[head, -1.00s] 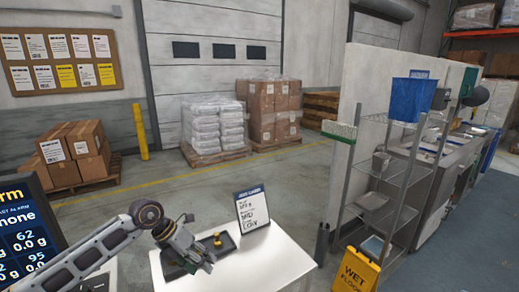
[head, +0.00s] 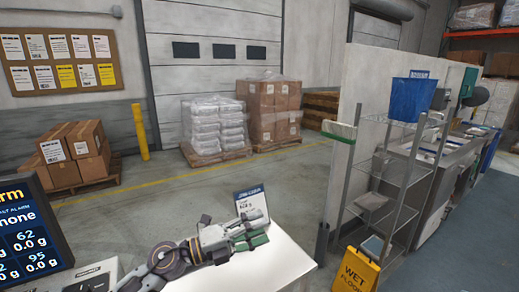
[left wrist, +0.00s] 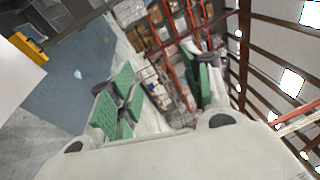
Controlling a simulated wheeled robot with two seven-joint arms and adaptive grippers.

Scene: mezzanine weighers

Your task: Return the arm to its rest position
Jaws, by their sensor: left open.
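My left arm comes in from the lower left in the head view. Its gripper (head: 258,233) is over the white table, pointing right, in front of the small sign board (head: 251,200). In the left wrist view the gripper (left wrist: 163,85) shows two fingers with green pads, spread apart with nothing between them. The dark tray and the yellow object on the table are hidden behind my arm and gripper. My right gripper is in neither view.
The white table (head: 270,268) is bare at its front right. A display screen (head: 30,238) stands at the left. A yellow wet-floor sign (head: 356,272) and a wire shelf (head: 392,180) stand to the right. Wrapped pallets (head: 214,128) are far back across open floor.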

